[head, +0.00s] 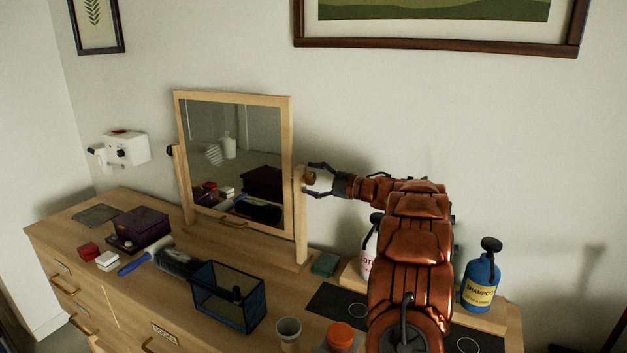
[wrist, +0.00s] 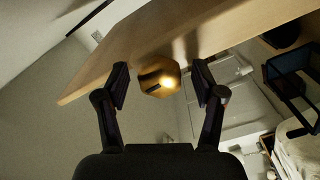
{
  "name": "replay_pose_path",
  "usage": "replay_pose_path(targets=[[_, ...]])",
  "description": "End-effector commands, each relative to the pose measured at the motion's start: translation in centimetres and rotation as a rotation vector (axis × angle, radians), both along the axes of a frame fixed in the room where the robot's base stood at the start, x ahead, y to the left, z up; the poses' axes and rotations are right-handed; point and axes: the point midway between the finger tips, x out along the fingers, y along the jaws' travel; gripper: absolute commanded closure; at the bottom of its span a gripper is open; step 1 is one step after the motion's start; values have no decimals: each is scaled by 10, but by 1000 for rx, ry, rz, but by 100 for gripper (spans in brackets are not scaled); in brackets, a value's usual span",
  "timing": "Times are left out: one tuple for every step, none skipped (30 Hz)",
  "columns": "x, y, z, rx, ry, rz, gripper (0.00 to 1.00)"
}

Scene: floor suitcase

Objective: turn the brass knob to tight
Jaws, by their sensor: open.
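The brass knob (wrist: 160,76) sits on the side of the light wooden mirror post (wrist: 207,32). In the wrist view it lies between the two dark fingers of my gripper (wrist: 160,84), with gaps on both sides. A dark slot or mark shows on the knob's face. In the head view the knob (head: 310,176) is small, at the right post of the tilting mirror (head: 236,150), and my gripper (head: 312,180) reaches it from the right with its fingers apart around it. Any tightness marking is too small to tell.
Below my arm stand a lotion bottle (head: 370,247) and a blue shampoo bottle (head: 481,279). A dark wire basket (head: 228,297), an orange-lidded jar (head: 340,335), a cup (head: 288,332) and a purple box (head: 138,229) are on the dresser (head: 110,290). The wall lies close behind the mirror.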

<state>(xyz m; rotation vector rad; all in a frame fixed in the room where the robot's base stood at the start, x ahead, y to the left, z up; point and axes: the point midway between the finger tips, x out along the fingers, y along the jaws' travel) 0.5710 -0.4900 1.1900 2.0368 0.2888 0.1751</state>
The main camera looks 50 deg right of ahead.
Motion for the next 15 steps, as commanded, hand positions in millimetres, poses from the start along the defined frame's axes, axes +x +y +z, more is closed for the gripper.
replay_pose_path(targets=[[-1,0,0,0,0,0,32],[-2,-1,0,0,0,-1,32],[-4,-2,0,0,0,-1,32],[-7,-3,0,0,0,-1,32],[-10,-4,0,0,0,-1,32],[-15,-5,0,0,0,-2,32],[-19,-6,0,0,0,-2,32],[-23,-8,0,0,-1,-3,32],[-30,-10,0,1,0,-4,32],[-36,-12,0,1,0,-6,32],[-42,-14,0,1,1,-5,32],[-49,-16,0,1,2,-5,32],[-55,-18,0,1,1,-5,32],[-61,-19,0,1,0,-4,32],[-68,-21,0,1,-1,-3,32]])
